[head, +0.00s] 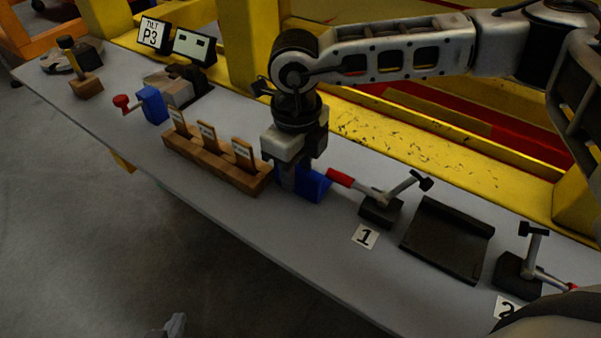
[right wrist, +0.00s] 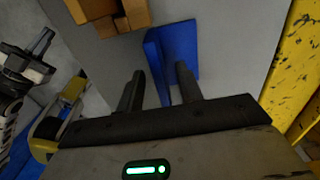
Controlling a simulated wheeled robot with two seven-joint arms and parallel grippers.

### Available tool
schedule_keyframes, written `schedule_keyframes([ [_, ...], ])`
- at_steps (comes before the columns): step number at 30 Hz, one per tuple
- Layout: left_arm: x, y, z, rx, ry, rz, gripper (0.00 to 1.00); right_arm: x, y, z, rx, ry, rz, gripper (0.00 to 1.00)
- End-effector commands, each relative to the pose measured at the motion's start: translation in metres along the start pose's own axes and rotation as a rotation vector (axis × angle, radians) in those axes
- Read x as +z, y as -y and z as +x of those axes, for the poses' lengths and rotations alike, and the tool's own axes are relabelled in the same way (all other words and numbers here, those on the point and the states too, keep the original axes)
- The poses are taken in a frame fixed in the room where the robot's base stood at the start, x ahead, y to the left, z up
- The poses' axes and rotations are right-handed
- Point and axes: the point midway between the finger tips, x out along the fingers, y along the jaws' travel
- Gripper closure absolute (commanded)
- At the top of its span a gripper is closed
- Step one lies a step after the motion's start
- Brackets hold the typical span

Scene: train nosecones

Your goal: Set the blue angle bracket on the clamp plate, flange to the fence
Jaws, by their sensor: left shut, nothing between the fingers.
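The blue angle bracket (head: 314,184) stands on the grey bench, right of the wooden rack, partly hidden by my right gripper (head: 293,182). In the right wrist view the bracket (right wrist: 180,50) shows an upright flange reaching between the two fingers of my right gripper (right wrist: 160,90), which are open with gaps beside the flange. The dark clamp plate (head: 445,238) lies empty to the right, with raised edges. My left gripper (head: 176,325) is shut and empty at the bottom edge, in front of the bench; only its tip shows.
A toggle clamp with a red handle (head: 380,208) stands left of the plate by label 1 (head: 365,236); another (head: 520,268) stands right, by label 2. The wooden rack (head: 215,165) holds several tagged pieces. A yellow beam (head: 420,150) runs behind the bench.

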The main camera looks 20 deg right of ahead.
Motion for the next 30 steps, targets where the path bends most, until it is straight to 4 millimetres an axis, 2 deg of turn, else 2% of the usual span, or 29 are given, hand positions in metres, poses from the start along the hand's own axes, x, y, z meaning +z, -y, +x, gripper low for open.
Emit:
schedule_keyframes([
  [3,0.002,0.001,0.0,-0.002,0.005,-0.001,1.0,0.0,0.0,0.008,0.0,0.0,-0.002,0.64],
  [9,0.005,0.001,0.001,-0.003,0.01,-0.001,1.0,0.0,0.0,0.009,0.0,0.001,-0.002,0.64],
  [10,0.005,0.001,0.001,-0.003,0.01,-0.001,1.0,0.0,0.0,0.009,-0.001,0.001,-0.002,0.66],
  [12,0.005,0.001,0.001,-0.003,0.009,-0.001,1.0,0.0,0.0,0.009,-0.001,0.0,-0.002,0.86],
  [14,0.005,0.001,0.0,-0.003,0.01,-0.001,1.0,0.0,0.0,0.009,-0.001,0.0,-0.002,1.0],
  [25,0.003,0.001,-0.002,-0.002,0.007,-0.002,1.0,0.001,0.0,0.007,-0.001,0.001,-0.002,1.0],
  [30,-0.001,0.001,-0.004,-0.003,0.006,-0.002,1.0,0.003,-0.002,-0.005,-0.001,0.002,-0.009,1.0],
])
